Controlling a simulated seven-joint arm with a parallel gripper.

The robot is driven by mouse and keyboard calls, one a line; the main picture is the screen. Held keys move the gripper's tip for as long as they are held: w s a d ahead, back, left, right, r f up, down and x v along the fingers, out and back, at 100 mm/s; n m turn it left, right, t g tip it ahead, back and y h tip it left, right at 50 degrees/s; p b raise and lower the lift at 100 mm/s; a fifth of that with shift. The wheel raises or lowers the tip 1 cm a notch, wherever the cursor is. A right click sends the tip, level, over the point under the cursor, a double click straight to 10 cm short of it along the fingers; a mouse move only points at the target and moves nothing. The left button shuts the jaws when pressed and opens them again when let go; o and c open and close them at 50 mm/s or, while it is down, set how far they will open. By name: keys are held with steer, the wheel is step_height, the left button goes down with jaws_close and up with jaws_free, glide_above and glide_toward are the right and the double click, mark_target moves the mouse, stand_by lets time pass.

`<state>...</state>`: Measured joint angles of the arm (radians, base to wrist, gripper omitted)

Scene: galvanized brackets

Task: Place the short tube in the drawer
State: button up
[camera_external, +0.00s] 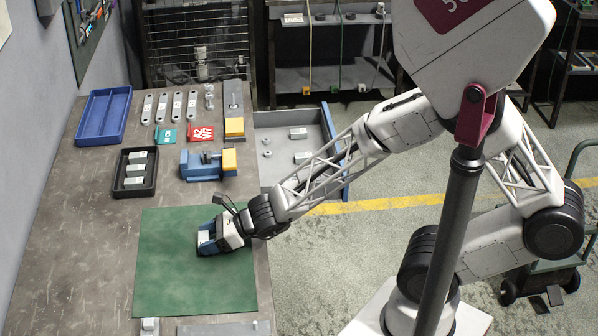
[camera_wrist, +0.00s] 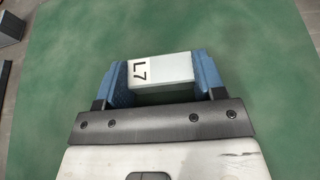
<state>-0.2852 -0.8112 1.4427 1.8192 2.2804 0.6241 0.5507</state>
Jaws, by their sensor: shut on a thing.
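The short tube (camera_wrist: 165,72) is a pale grey box-shaped piece marked "L7" at its left end in the wrist view. My gripper (camera_wrist: 162,78) is shut on it, with one blue finger against each end. In the external view my gripper (camera_external: 207,240) is low over the green mat (camera_external: 180,285); whether the tube touches the mat I cannot tell. The drawer (camera_external: 337,150) stands open at the right side of the bench, with a blue front. It holds a few pale blocks and small round parts. My arm hides part of its near side.
A black tray (camera_external: 122,189) holds several pale blocks. Behind it is a blue tray (camera_external: 104,116). Several flat brackets lie at the back. Most of the mat is clear.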

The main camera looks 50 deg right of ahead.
steer(key=shift+r, duration=0.1)
steer(key=shift+r, duration=1.7)
steer(key=s+d, duration=0.2)
steer(key=s, duration=0.3)
steer(key=s+d+r, duration=0.1)
steer(key=s+d, duration=0.1)
steer(key=s, duration=0.3)
steer(key=s+d, duration=0.2)
steer(key=s, duration=0.2)
steer(key=shift+s+d+r, duration=0.15)
steer(key=shift+s+r, duration=0.05)
steer(key=shift+s, duration=0.2)
steer(key=m+t+h, duration=0.2)
glide_toward(207, 238)
steer(key=w+d+r, duration=0.3)
steer(key=w+r, duration=0.3)
steer(key=w, duration=0.1)
steer(key=w+d+r+m+h, duration=0.2)
steer(key=w+d, duration=0.3)
steer(key=w, duration=0.6)
steer(key=w+d+r+m+t+h, duration=0.1)
steer(key=w+d+r, duration=0.4)
steer(key=w, duration=0.6)
steer(key=w+d+r+m+t+h, duration=0.1)
steer(key=w+d+r+m+h, duration=0.2)
steer(key=w, duration=0.8)
steer(key=shift+d+r+m+h, duration=0.45)
steer(key=shift+d+h, duration=0.35)
steer(key=shift+d, duration=0.5)
